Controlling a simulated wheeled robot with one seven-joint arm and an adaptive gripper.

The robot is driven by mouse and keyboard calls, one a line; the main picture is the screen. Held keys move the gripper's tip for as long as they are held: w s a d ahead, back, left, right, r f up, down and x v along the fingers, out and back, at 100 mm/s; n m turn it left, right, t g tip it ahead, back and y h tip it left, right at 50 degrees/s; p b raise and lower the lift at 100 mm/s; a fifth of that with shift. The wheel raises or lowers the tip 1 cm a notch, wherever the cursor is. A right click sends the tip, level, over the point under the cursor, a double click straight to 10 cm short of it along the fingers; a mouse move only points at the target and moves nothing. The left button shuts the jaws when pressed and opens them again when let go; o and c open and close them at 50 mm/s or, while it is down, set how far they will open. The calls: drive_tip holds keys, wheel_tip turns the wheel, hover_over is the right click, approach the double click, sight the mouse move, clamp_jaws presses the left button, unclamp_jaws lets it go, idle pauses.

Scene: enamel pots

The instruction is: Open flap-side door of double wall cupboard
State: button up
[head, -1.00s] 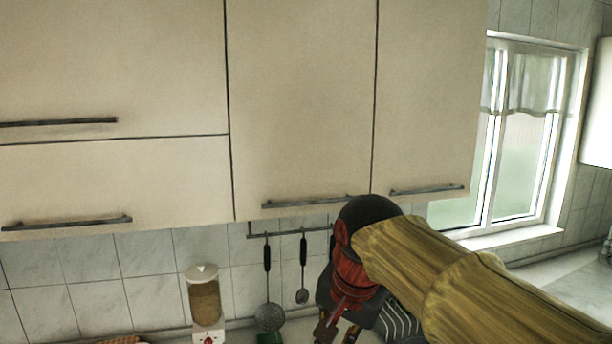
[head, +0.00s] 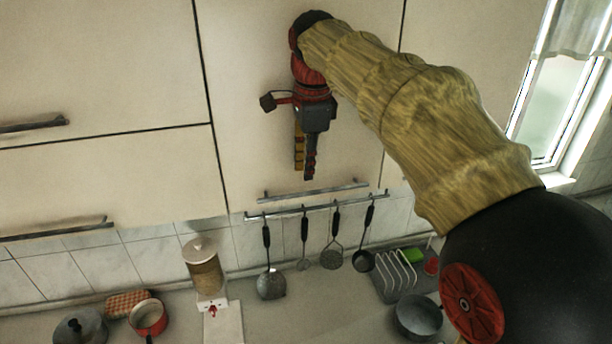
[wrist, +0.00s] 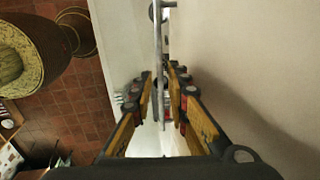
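The double wall cupboard has two tall cream doors. The flap-side door (head: 250,95) is the left one, beside the flap fronts, and it is shut. Its grey bar handle (head: 315,190) runs along its lower edge. My gripper (head: 304,178) points down in front of this door, with its fingertips just above the handle in the head view. In the wrist view my gripper (wrist: 159,74) is open, and the handle (wrist: 158,40) lines up with the gap between the fingers. I cannot tell whether the fingertips reach past the bar. The other door (head: 455,60) is partly behind my arm.
Flap fronts (head: 110,180) with bar handles are at the left. Below, a rail (head: 290,211) holds hanging utensils. The counter bears a jar (head: 204,268), pots (head: 149,316) and a rack (head: 398,272). A window (head: 560,90) is at the right.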

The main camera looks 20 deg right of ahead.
sight(306, 195)
drive_tip(key=f, duration=0.4)
drive_tip(key=w+f, duration=0.1)
drive_tip(key=f, duration=0.1)
drive_tip(key=shift+w+f, duration=0.1)
drive_tip(key=shift+f, duration=0.15)
drive_tip(key=shift+c, duration=0.8)
clamp_jaws()
